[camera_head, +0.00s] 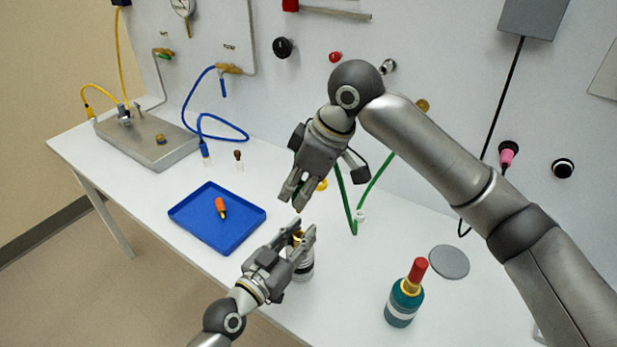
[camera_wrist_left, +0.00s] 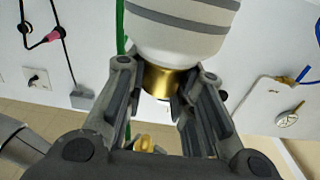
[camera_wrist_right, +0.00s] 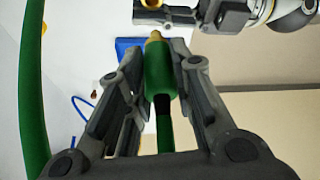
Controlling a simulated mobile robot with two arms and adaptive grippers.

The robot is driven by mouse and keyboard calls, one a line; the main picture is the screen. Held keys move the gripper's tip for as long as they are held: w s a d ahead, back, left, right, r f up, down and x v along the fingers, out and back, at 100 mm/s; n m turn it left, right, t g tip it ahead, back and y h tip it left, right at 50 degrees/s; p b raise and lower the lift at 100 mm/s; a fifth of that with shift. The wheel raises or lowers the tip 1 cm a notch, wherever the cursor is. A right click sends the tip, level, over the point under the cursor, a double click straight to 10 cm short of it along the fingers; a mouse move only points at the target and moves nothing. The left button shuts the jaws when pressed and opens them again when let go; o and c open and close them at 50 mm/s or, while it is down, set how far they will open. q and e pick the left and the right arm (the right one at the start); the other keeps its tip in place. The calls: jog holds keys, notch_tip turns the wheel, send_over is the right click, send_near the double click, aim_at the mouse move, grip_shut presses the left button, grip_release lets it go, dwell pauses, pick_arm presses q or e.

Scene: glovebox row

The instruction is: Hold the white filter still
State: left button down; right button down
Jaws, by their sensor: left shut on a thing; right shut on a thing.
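The white filter (camera_head: 303,270) stands near the front edge of the white table, partly hidden by my left gripper (camera_head: 306,234). In the left wrist view its white body with grey bands (camera_wrist_left: 180,35) shows, and the fingers are shut on its brass neck (camera_wrist_left: 157,80). My right gripper (camera_head: 292,202) is above and close to the left one, pointing down. In the right wrist view it is shut on a green hose end (camera_wrist_right: 158,75) with a brass tip. The tip is apart from the left gripper (camera_wrist_right: 165,15), seen at the top.
A blue tray (camera_head: 240,217) with an orange-and-dark plug (camera_head: 221,208) lies to the left. A teal bottle (camera_head: 402,304) with a red cap and a grey disc (camera_head: 449,262) are on the right. A green hose (camera_head: 347,198) hangs beside my right gripper. A metal box (camera_head: 150,150) stands far left.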

jog(key=shift+f, duration=0.1)
jog(key=shift+f, duration=2.85)
jog(key=shift+f, duration=1.1)
jog(key=shift+w+r, duration=0.1)
jog(key=shift+r, duration=0.05)
jog(key=shift+r, duration=0.65)
jog(key=shift+f, duration=0.8)
dwell(0.7)
jog(key=c, duration=1.2)
grip_release()
